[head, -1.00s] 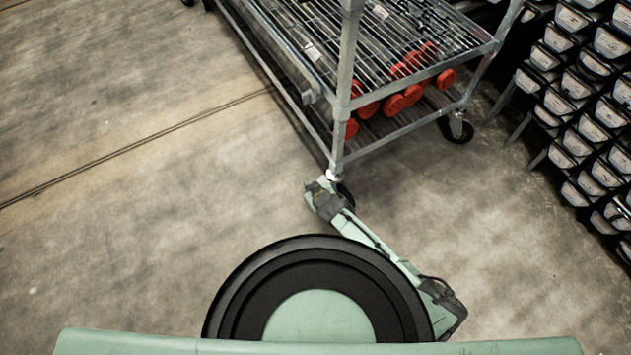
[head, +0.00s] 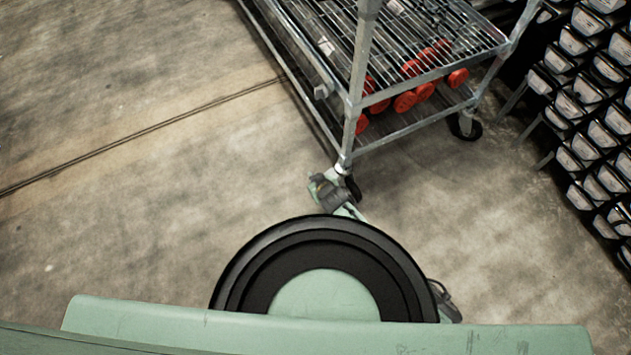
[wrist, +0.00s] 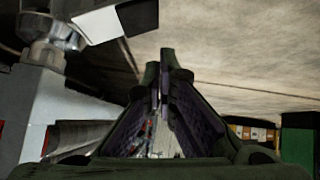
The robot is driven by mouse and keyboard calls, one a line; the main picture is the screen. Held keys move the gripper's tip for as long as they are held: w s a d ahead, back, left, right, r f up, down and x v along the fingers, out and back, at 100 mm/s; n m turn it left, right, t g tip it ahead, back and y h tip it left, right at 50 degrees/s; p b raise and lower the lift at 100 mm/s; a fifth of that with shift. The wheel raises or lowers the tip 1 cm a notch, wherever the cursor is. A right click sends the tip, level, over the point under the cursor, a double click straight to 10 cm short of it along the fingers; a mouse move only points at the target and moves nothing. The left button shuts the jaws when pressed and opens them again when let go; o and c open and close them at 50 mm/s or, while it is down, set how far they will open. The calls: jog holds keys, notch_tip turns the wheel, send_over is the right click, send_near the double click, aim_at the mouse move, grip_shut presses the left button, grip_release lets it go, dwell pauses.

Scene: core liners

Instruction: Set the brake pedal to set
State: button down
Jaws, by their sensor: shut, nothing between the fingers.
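The wire-shelf cart (head: 361,75) stands ahead of me, with its near corner post over a caster (head: 353,187). The brake pedal is too small and too covered to tell apart in the head view. My gripper (head: 318,183) is low by this caster, just left of it; whether it touches cannot be told. In the wrist view my gripper (wrist: 165,75) is shut and empty, its fingertips together. A grey metal fitting (wrist: 50,45) and a pale flat piece (wrist: 100,20) show at the upper left, apart from the fingertips.
Red-capped tubes (head: 405,100) lie on the cart's lower shelf. Racks of black boxes (head: 590,75) with pale labels stand at the right. A second caster (head: 465,126) is at the cart's right corner. The concrete floor (head: 130,220) at the left is clear.

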jog(key=s+r, duration=0.6)
jog(key=s, duration=0.2)
jog(key=shift+d+r, duration=0.25)
jog(key=shift+r, duration=0.15)
jog(key=shift+p, duration=0.35)
